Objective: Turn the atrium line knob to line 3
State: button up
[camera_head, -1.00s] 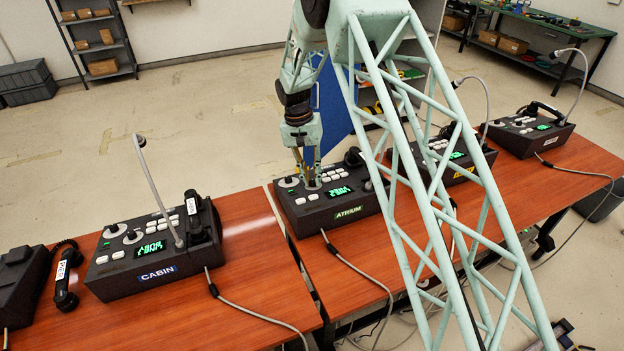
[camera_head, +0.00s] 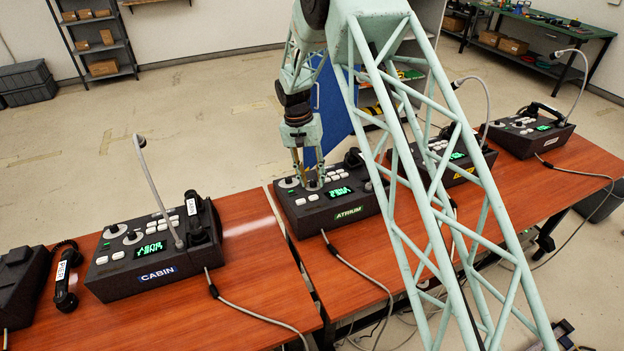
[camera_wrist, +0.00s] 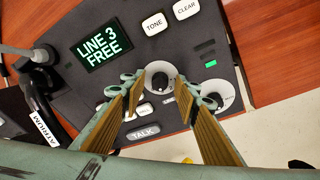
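The atrium phone (camera_head: 350,212) is a dark console with a green ATRIUM label, on the wooden table. In the wrist view its display (camera_wrist: 101,46) reads LINE 3 FREE. A round knob (camera_wrist: 160,80) with a dark centre on a pale dial sits between my fingers; a second knob (camera_wrist: 217,95) is partly hidden behind the right finger. My gripper (camera_wrist: 157,92) is open, with its two fingers apart on either side of the first knob and a visible gap around it. In the head view my gripper (camera_head: 311,185) is down at the atrium phone's left part.
White TONE (camera_wrist: 154,23) and CLEAR (camera_wrist: 187,9) buttons and a TALK button (camera_wrist: 143,133) are close to the knob. The cabin phone (camera_head: 155,245) with its gooseneck microphone stands to the left. Other phones (camera_head: 530,130) stand to the right. Cords (camera_head: 365,270) cross the table front.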

jog(key=shift+r, duration=0.15)
notch_tip(320, 180, up, 12)
jog(key=a, duration=0.2)
jog(key=shift+w+f, duration=0.25)
jog(key=shift+w, duration=0.1)
dwell(0.5)
jog(key=s+d+r+t, duration=0.1)
jog(key=s+d+r, duration=0.4)
jog(key=r, duration=0.4)
jog(key=s+d+r, duration=0.4)
jog(key=d+r, duration=0.1)
jog(key=r, duration=0.4)
jog(key=s+d+r+t+y, duration=0.1)
jog(key=s+d+r, duration=0.3)
jog(key=s+r, duration=0.3)
jog(key=s+d+r, duration=0.4)
jog(key=s+r, duration=0.1)
jog(key=s, duration=0.3)
jog(key=s+d+r+n+t, duration=0.1)
jog(key=s+d+r, duration=0.15)
jog(key=s, duration=0.65)
jog(key=s+d+r, duration=0.1)
jog(key=s+d, duration=0.2)
jog(key=s, duration=0.6)
jog(key=s+d+f+t+y+b, duration=0.1)
jog(key=s+d+f, duration=0.2)
jog(key=s, duration=1.4)
jog(key=shift+f+n+t, duration=0.2)
jog(key=shift+n+t, duration=0.1)
